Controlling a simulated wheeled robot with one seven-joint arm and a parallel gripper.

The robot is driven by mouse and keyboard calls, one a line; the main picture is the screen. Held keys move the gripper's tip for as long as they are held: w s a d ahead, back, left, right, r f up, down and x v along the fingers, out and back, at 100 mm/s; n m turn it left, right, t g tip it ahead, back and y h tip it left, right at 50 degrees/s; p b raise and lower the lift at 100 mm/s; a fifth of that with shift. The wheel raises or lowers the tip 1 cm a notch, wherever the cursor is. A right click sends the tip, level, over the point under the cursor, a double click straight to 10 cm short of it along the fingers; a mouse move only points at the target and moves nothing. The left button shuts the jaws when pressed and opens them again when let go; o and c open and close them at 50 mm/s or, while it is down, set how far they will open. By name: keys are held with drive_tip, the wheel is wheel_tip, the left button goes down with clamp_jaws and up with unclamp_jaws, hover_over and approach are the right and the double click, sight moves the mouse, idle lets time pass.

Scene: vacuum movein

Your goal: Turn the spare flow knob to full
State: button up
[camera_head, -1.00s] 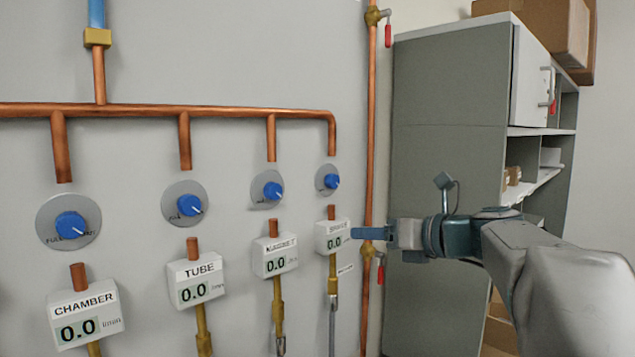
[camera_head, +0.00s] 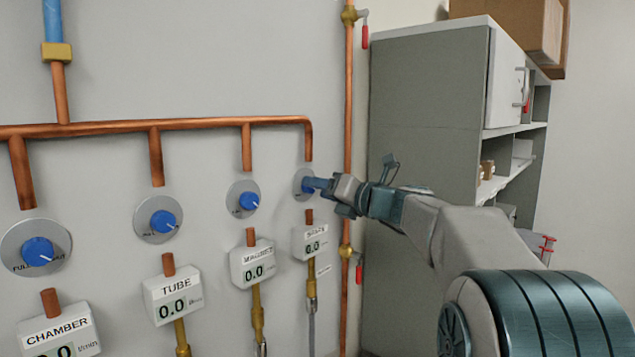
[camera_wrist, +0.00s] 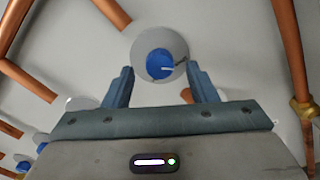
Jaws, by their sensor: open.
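The spare flow knob (camera_wrist: 160,64) is blue with a white pointer line, on a round grey dial plate (camera_wrist: 172,38). In the wrist view it sits beyond and between the two open fingertips of my gripper (camera_wrist: 161,78), with clear space on both sides. In the head view my gripper (camera_head: 318,184) is at the rightmost dial plate (camera_head: 299,184) and hides most of that knob. I cannot tell whether the fingers touch it. Below it, the rightmost meter (camera_head: 310,242) reads 0.0; its label is blurred.
Other blue knobs stand to the left: chamber (camera_head: 38,251), tube (camera_head: 163,221) and magnet-like label (camera_head: 249,201). A vertical copper pipe (camera_head: 349,120) with red-handled valves runs close to my gripper's right. A grey cabinet (camera_head: 425,110) stands farther right.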

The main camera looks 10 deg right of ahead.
drive_tip(key=shift+x, duration=0.95)
drive_tip(key=c, duration=1)
drive_tip(key=shift+d, duration=0.15)
drive_tip(key=shift+o, duration=0.2)
